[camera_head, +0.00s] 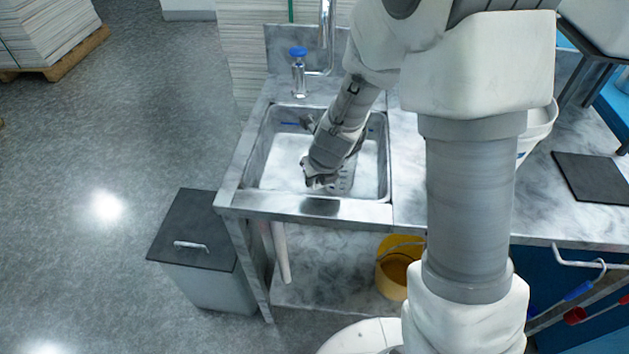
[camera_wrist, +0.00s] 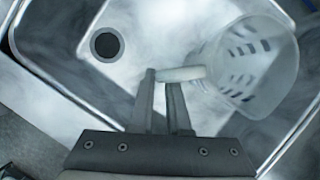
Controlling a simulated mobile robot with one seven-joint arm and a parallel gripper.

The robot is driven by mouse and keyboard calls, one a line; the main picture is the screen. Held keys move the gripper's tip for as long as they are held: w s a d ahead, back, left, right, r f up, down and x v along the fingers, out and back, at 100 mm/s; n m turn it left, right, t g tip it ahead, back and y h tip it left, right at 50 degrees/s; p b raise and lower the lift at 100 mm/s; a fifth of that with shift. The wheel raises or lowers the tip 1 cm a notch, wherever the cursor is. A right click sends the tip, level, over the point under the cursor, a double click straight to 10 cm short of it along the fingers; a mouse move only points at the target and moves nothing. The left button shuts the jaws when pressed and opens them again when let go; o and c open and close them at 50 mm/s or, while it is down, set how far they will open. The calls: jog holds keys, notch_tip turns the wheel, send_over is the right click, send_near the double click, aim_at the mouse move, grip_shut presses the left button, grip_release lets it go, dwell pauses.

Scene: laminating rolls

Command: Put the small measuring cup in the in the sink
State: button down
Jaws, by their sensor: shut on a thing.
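The small measuring cup (camera_wrist: 258,68) is translucent with dark printed marks. It shows at the right of the wrist view, with its handle (camera_wrist: 182,73) between my gripper's fingertips (camera_wrist: 161,77). My gripper is shut on that handle. The sink (camera_wrist: 60,15) is a metal basin, and its dark round drain (camera_wrist: 105,44) shows at upper left in the wrist view. In the head view my gripper (camera_head: 318,178) is over the sink basin (camera_head: 262,150). The cup is mostly hidden there by my wrist. I cannot tell whether the cup touches the basin floor.
A faucet (camera_head: 328,40) and a bottle with a blue cap (camera_head: 298,72) stand behind the basin. A white bucket (camera_head: 540,125) and a dark mat (camera_head: 592,176) are on the counter at right. A lidded bin (camera_head: 195,232) stands on the floor at left.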

jog(key=c, duration=0.9)
grip_release()
jog(key=s+d+r+n+y+p, duration=0.1)
jog(key=s+r+n+p, duration=0.3)
jog(key=r, duration=0.6)
jog(key=s+d+r+n+p, duration=0.1)
jog(key=s+r+n+p, duration=0.25)
jog(key=r+n, duration=0.45)
jog(key=s+d+r+n+h, duration=0.1)
jog(key=s+d+r+n, duration=0.1)
jog(key=s+r+n, duration=0.2)
jog(key=s+d+r+n, duration=0.3)
jog(key=s+r+n, duration=0.1)
jog(key=n, duration=0.5)
jog(key=s+d+r+n+t+h, duration=0.1)
jog(key=s+d+r+n, duration=0.2)
jog(key=s+n, duration=0.3)
jog(key=shift+d+r+n+h+b, duration=0.15)
jog(key=shift+r+n+h+b, duration=0.15)
jog(key=shift+r+n, duration=0.35)
